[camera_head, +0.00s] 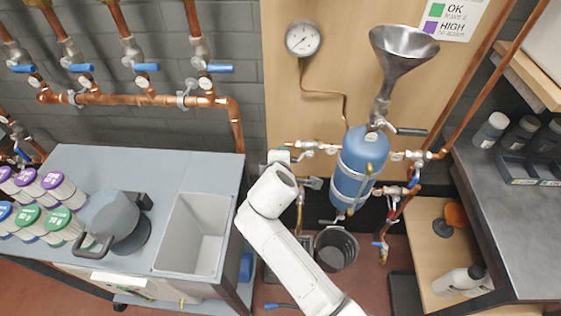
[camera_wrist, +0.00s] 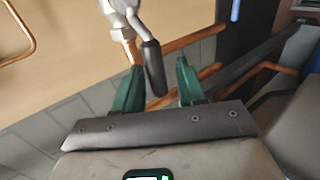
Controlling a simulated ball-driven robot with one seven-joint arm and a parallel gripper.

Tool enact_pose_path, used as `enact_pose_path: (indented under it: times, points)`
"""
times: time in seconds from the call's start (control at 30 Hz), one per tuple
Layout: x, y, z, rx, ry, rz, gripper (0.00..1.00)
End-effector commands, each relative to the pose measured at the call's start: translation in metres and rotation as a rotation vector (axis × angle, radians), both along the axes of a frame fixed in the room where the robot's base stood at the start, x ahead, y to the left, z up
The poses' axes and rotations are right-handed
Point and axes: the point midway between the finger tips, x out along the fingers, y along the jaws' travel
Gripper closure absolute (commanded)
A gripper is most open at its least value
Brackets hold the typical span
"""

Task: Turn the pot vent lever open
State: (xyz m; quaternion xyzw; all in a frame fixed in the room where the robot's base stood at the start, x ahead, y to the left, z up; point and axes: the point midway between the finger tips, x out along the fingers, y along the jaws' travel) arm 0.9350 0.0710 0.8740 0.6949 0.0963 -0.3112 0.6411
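In the wrist view, a lever with a black grip (camera_wrist: 153,68) hangs from a metal valve with a brass nut (camera_wrist: 122,34) on a copper pipe. My gripper (camera_wrist: 160,68) is open. Its two green fingers stand on either side of the black grip, with a visible gap to each; I cannot tell the depth between them. In the head view, the blue pot (camera_head: 358,165) hangs upright on the wooden board under a metal funnel (camera_head: 403,48). A black-handled lever (camera_head: 410,132) sticks out right below the funnel. My gripper is mostly hidden behind my white arm, left of the pot.
Copper pipes with valves flank the pot. A gauge (camera_head: 303,38) is on the board above. A dark bucket (camera_head: 336,249) stands on the floor below. A bench with a grey basin (camera_head: 193,234) is left. A dark counter (camera_head: 516,205) is right.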

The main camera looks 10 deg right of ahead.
Motion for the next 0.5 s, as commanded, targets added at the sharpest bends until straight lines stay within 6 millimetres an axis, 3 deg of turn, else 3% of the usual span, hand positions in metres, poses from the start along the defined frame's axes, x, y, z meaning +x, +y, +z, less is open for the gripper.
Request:
enact_pose_path:
  times: [0.17,0.5]
  points:
    - [-0.015,0.006,0.01,0.002,-0.002,0.002,0.6]
    - [-0.064,0.022,0.045,0.0,0.0,0.002,0.6]
